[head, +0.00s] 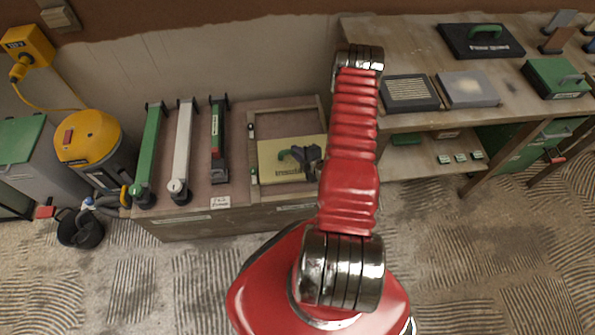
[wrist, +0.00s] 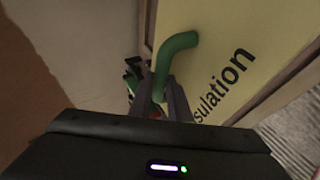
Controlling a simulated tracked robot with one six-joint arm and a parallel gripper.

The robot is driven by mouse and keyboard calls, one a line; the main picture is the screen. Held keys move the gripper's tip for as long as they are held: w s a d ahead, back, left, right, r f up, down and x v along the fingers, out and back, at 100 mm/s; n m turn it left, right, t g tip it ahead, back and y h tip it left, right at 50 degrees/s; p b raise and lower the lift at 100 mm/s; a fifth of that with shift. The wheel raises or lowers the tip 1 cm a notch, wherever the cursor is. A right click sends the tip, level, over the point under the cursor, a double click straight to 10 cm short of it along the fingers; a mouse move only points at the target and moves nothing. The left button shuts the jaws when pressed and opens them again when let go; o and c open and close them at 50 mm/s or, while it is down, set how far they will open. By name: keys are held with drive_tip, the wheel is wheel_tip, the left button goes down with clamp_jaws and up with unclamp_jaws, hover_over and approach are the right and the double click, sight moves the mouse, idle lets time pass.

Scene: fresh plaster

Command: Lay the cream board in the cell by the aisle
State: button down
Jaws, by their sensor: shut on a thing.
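The cream board (head: 275,165) has a green handle and dark lettering; the wrist view shows the word "insulation" on the board (wrist: 228,45). My gripper (head: 306,160) is shut on the green handle (wrist: 178,44), which also shows its fingers (wrist: 165,98) around it. The board is over the front part of a wood-framed cell (head: 252,135) at the right end of the low bench. Wooden strips show along its sides in the wrist view. I cannot tell whether it rests on the bench or is just above it. My arm hides its right edge.
Left of the cell on the low bench (head: 197,200) lie a green bar (head: 148,155), a pale bar (head: 182,150) and a dark bar (head: 218,145). A yellow vacuum (head: 88,138) stands at left. A wooden table (head: 420,118) at right holds several boards and boxes.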

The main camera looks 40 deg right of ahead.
sight(297, 166)
drive_tip(key=shift+f, duration=2.9)
drive_tip(key=shift+f, duration=2.1)
drive_tip(key=c, duration=1.7)
unclamp_jaws()
drive_tip(key=shift+o, duration=0.2)
drive_tip(key=v, duration=1.2)
